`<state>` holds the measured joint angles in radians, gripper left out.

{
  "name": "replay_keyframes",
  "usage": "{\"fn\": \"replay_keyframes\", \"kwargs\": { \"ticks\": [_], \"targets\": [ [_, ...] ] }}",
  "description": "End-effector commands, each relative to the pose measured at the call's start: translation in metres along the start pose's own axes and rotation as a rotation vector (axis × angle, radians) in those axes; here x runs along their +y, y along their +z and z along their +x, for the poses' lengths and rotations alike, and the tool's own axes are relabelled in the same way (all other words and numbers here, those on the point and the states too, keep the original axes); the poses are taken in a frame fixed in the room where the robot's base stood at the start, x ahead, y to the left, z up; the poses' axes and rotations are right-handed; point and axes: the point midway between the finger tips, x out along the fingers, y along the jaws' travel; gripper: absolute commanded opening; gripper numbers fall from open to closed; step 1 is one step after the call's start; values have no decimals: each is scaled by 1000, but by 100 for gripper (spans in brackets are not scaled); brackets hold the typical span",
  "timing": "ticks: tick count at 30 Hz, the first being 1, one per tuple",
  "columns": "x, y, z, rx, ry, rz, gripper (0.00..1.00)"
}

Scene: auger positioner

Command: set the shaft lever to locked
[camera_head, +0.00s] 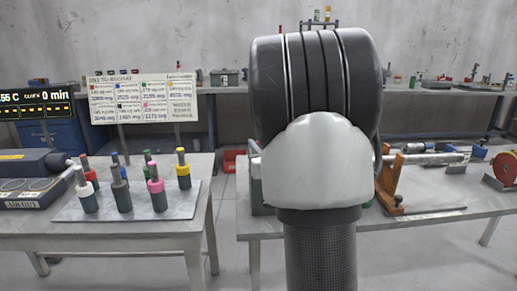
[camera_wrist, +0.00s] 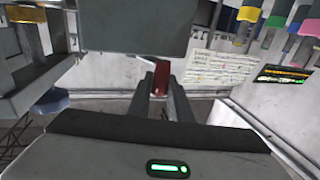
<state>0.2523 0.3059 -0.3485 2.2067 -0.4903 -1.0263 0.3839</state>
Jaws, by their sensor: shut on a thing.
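My gripper (camera_wrist: 162,84) shows in the wrist view with its two dark fingers a little apart. A dark red upright piece (camera_wrist: 162,75) sits between the fingertips. It may be the shaft lever, but I cannot tell, nor can I read its setting. In the head view my arm fills the middle and hides my gripper and whatever it holds. The auger positioner stands on the right table, with an orange bracket (camera_head: 391,180), a metal shaft (camera_head: 430,159) and a red wheel (camera_head: 507,167). Its left part is hidden behind my arm.
A left table (camera_head: 110,234) carries a plate (camera_head: 180,203) with several colour-banded tools and a dark device (camera_head: 30,165). A clear floor gap lies between the tables, with a red bin (camera_head: 232,160) behind. A grey block (camera_wrist: 135,25) hangs close above the fingers in the wrist view.

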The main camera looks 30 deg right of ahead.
Motion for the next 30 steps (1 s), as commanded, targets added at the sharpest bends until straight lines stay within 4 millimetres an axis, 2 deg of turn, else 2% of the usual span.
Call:
{"fn": "replay_keyframes", "kwargs": {
  "ticks": [3,15,30],
  "targets": [
    [10,0,-4,-1,-93,0,0],
    [21,-1,-12,0,-339,-1,0],
    [22,-1,-14,3,-407,-2,0]
  ]
}}
